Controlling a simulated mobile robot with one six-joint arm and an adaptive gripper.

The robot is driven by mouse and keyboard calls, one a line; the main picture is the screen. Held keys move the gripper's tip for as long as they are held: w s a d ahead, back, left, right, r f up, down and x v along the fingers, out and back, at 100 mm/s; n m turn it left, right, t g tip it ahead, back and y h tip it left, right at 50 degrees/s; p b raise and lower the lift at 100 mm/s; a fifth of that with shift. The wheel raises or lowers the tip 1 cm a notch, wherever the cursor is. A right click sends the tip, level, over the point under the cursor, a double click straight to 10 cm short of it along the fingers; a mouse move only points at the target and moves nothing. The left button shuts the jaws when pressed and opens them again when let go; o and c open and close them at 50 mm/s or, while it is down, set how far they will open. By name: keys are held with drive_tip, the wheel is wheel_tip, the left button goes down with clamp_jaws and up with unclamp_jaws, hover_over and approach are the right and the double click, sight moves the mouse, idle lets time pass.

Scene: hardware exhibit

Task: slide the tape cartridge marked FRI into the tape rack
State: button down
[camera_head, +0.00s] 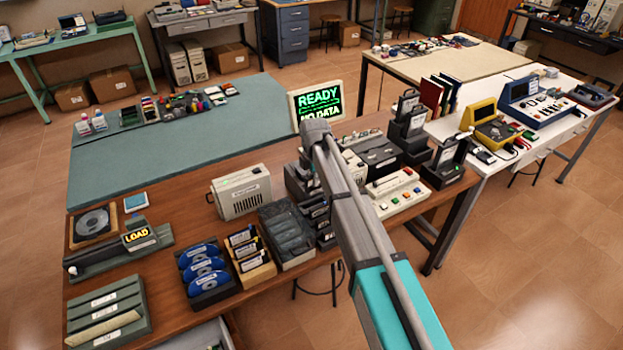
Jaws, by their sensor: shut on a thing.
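My arm rises from the lower right across the bench to a joint near the screen; my gripper does not show, and what it holds cannot be seen. A wooden box (257,277) holds several dark cartridges with pale labels (241,236); the labels are too small to read, so I cannot pick out FRI. A dark slotted unit (300,183) stands partly behind my arm, and a grey-green slotted holder (107,310) with pale labels lies at the front left. I cannot tell which of these is the tape rack.
A screen (318,103) reads READY, NO DATA. A dark tray (287,236), a box of blue discs (203,270) and a beige device (241,192) crowd the brown bench. A block marked LOAD (139,238) sits left. The green mat (170,155) is largely clear.

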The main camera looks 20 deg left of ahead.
sight(311, 191)
drive_tip(key=shift+s+a+f, duration=0.1)
drive_tip(key=shift+a, duration=0.2)
drive_tip(key=shift+f, duration=0.1)
drive_tip(key=shift+s+a+f+b, duration=0.15)
drive_tip(key=shift+f+b, duration=0.25)
drive_tip(key=shift+b, duration=0.2)
wheel_tip(311, 191, down, 4)
drive_tip(key=b, duration=0.4)
drive_tip(key=shift+f, duration=0.2)
drive_tip(key=shift+f+b, duration=0.7)
drive_tip(key=shift+b, duration=0.2)
idle(1.6)
drive_tip(key=shift+f+b, duration=1.05)
